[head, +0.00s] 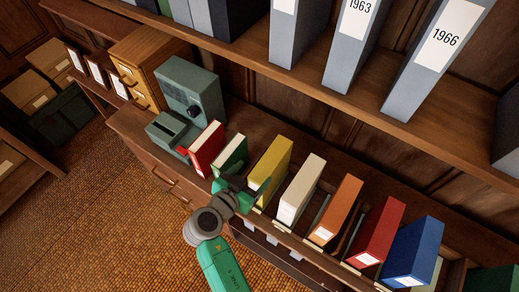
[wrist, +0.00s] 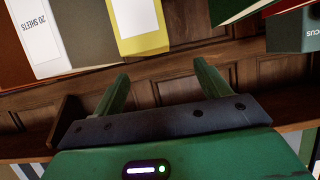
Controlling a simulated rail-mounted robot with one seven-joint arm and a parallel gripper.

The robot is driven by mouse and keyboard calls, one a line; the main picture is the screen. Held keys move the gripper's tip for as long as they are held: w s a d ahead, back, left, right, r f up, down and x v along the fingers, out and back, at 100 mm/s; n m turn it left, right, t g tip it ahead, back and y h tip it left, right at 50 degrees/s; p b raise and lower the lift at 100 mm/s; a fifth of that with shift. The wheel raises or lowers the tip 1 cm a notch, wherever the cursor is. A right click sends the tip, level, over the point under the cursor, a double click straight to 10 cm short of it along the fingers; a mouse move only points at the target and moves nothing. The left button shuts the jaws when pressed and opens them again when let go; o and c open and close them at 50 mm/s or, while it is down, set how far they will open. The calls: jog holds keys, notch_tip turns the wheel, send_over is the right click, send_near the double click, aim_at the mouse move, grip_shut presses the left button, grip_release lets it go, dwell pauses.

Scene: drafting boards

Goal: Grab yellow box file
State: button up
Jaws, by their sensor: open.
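The yellow box file (head: 272,162) stands upright in the row on the wooden shelf, between a green-and-white file and a cream one. In the wrist view the yellow box file (wrist: 150,44) shows its white-labelled spine at the top, slightly left of the middle between my fingertips. My gripper (head: 244,186) is at the front of the row, close to the yellow file's lower left side. In the wrist view my gripper (wrist: 162,70) has its two green fingers wide apart with nothing between them. Whether a finger touches the file, I cannot tell.
A green file (head: 231,153) and a red file (head: 206,147) stand left of the yellow one. A cream file (head: 301,188) stands close on its right, then an orange file (head: 336,208). A grey-green machine (head: 190,95) is at the left. An upper shelf (head: 330,97) overhangs behind.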

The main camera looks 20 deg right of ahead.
aim_at(269, 162)
jog(key=shift+f, duration=0.4)
jog(key=shift+s+d, duration=0.15)
jog(key=shift+d+f, duration=0.1)
jog(key=shift+d, duration=0.25)
jog(key=x, duration=0.2)
jog(key=p+x, duration=0.1)
jog(key=x, duration=0.1)
jog(key=p+x, duration=0.1)
jog(key=x, duration=0.1)
jog(key=shift+d+r, duration=0.25)
jog(key=shift+d, duration=0.1)
jog(key=shift+w+d+f, duration=0.2)
jog(key=shift+w, duration=0.05)
jog(key=shift+r, duration=0.1)
grip_shut()
